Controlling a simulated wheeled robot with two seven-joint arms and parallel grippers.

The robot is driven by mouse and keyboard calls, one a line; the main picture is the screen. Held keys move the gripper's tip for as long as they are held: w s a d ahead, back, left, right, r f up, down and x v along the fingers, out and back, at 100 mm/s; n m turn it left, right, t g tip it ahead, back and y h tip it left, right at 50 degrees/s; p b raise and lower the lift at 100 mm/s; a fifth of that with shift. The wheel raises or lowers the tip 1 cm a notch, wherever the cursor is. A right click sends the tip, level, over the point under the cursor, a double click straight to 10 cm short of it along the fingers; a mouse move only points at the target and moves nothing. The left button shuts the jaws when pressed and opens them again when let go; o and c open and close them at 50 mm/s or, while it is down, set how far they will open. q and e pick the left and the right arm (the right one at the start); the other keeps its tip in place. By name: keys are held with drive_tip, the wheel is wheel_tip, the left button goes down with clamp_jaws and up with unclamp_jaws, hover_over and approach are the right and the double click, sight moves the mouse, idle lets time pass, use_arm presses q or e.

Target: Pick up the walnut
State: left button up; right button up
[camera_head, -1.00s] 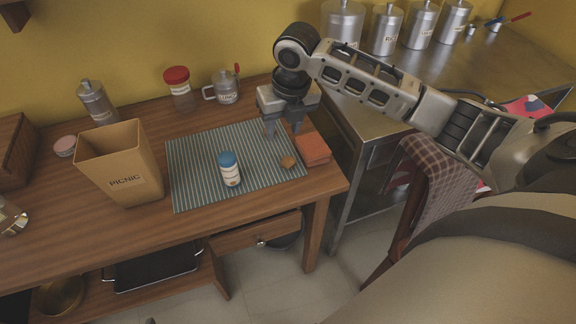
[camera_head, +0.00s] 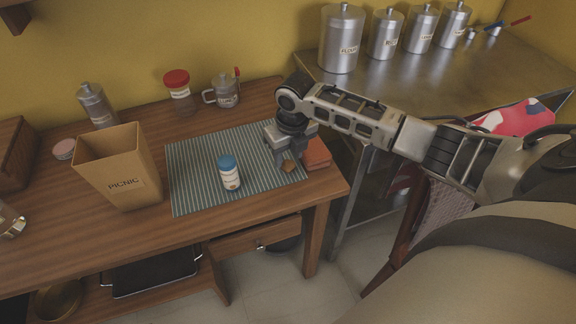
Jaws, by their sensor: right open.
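The walnut (camera_head: 288,166) is a small brown lump on the right part of the striped mat (camera_head: 205,185). My right gripper (camera_head: 291,160) points down right at the walnut, with its fingers low over the mat and apart. The fingers partly overlap the walnut, and I cannot tell whether they touch it. My left gripper does not show.
A blue-capped bottle (camera_head: 229,172) stands on the mat, left of the gripper. A reddish-brown block (camera_head: 317,152) lies close on the gripper's right. A picnic box (camera_head: 120,168) stands left of the mat. Steel canisters (camera_head: 342,40) stand on the metal counter (camera_head: 440,85).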

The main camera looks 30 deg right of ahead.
sight(289, 163)
drive_tip(key=f, duration=0.3)
drive_tip(key=shift+w+d+f, duration=0.1)
drive_tip(key=shift+w+f, duration=0.1)
drive_tip(key=shift+f, duration=0.1)
drive_tip(key=c, duration=0.7)
drive_tip(key=shift+c, duration=0.2)
